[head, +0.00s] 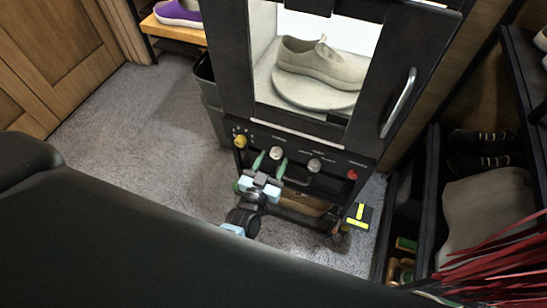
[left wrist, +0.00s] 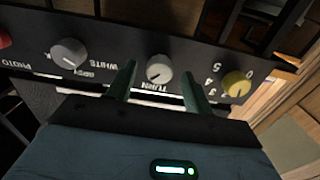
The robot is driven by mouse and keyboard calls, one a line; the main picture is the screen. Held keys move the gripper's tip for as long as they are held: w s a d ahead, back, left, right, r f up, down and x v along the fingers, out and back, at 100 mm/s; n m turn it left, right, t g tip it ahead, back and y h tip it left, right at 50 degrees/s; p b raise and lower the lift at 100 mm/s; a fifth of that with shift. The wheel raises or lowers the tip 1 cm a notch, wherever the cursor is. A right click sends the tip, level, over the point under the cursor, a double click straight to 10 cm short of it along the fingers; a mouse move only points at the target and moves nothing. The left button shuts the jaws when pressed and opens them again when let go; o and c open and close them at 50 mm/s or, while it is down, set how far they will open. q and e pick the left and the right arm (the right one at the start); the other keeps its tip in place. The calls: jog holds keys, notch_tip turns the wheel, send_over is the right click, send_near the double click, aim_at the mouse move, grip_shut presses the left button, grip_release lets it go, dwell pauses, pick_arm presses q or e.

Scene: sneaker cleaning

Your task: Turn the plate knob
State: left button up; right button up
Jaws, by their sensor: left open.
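The plate knob, a small light-grey round knob (head: 276,153), is on the dark control panel of the cabinet. In the left wrist view the knob (left wrist: 159,69) sits above an upside-down label that begins "TURN". My left gripper (head: 270,163) is open at the panel, with one green finger on each side of this knob. In the left wrist view the gripper (left wrist: 158,82) shows gaps between both fingers and the knob; I cannot tell how far the tips reach. A white round plate (head: 290,94) in the lit cabinet carries a beige sneaker (head: 322,62). My right gripper is not in view.
The panel also has a yellow knob (head: 240,141), another grey knob (head: 314,165) and a red button (head: 351,174). A door handle (head: 399,102) is at the cabinet's right. A shoe rack (head: 432,200) stands right, and grey carpet (head: 150,110) lies open left.

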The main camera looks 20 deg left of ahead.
pick_arm(q)
jog(key=s, duration=0.6)
jog(key=shift+s, duration=0.15)
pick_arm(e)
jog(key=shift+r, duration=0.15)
pick_arm(q)
jog(key=shift+a, duration=0.1)
jog(key=s+a+r+g+p, duration=0.1)
jog(key=s+a+g+p, duration=0.1)
jog(key=s, duration=1.2)
jog(key=s+a+r+m+g+h+p, duration=0.1)
jog(key=s+g+p, duration=0.4)
jog(key=s, duration=0.9)
jog(key=shift+a+g, duration=0.65)
jog(key=shift+g, duration=0.45)
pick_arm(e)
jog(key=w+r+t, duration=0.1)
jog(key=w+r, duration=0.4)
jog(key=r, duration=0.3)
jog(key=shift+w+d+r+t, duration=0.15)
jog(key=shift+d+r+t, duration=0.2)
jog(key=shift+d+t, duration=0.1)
pick_arm(q)
jog(key=shift+f, duration=0.1)
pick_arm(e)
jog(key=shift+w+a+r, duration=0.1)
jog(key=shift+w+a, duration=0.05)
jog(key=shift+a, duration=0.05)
